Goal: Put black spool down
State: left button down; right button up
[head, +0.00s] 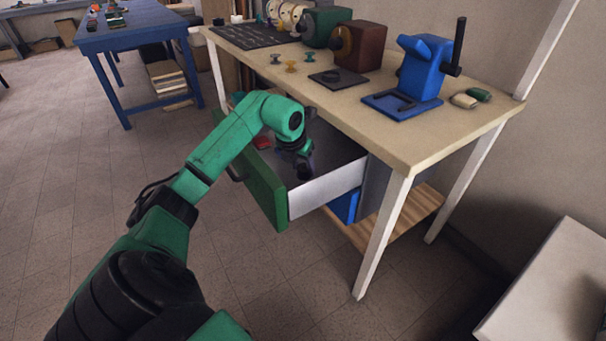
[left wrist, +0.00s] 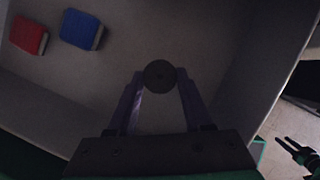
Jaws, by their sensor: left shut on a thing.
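My left gripper (head: 304,172) reaches down into an open drawer with a green front (head: 263,185) under the workbench. In the left wrist view its two fingers (left wrist: 160,82) are shut on the black spool (left wrist: 160,74), seen end-on as a dark disc. The spool is over the drawer's grey floor; I cannot tell whether it touches it. In the head view the spool is hard to make out against the dark gripper. A dark two-pronged shape at the lower right of the left wrist view looks like my right gripper (left wrist: 290,146), small and dim.
A red block (left wrist: 29,35) and a blue block (left wrist: 81,29) lie in the drawer, apart from the spool. The drawer's side wall (head: 327,189) stands close to the gripper. The workbench top (head: 375,125) overhangs behind, carrying a blue device (head: 420,72) and several spools.

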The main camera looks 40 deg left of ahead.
pick_arm(q)
jog(key=shift+f, duration=1.05)
pick_arm(e)
jog(key=shift+w+a+r, duration=0.15)
jog(key=shift+w+r, duration=0.05)
jog(key=shift+r, duration=0.15)
pick_arm(q)
jog(key=shift+f, duration=0.1)
jog(key=shift+c, duration=1.6)
grip_release()
pick_arm(e)
jog(key=shift+r, duration=0.1)
pick_arm(q)
jog(key=shift+s+r, duration=0.1)
jog(key=shift+r, duration=0.35)
jog(key=a+p+v, duration=0.1)
jog(key=v, duration=1)
jog(key=shift+d+r, duration=0.15)
jog(key=shift+d, duration=0.35)
pick_arm(e)
jog(key=s+f, duration=0.1)
jog(key=d+f, duration=0.1)
jog(key=shift+s+f, duration=0.35)
jog(key=shift+s, duration=0.05)
pick_arm(q)
jog(key=shift+s, duration=0.1)
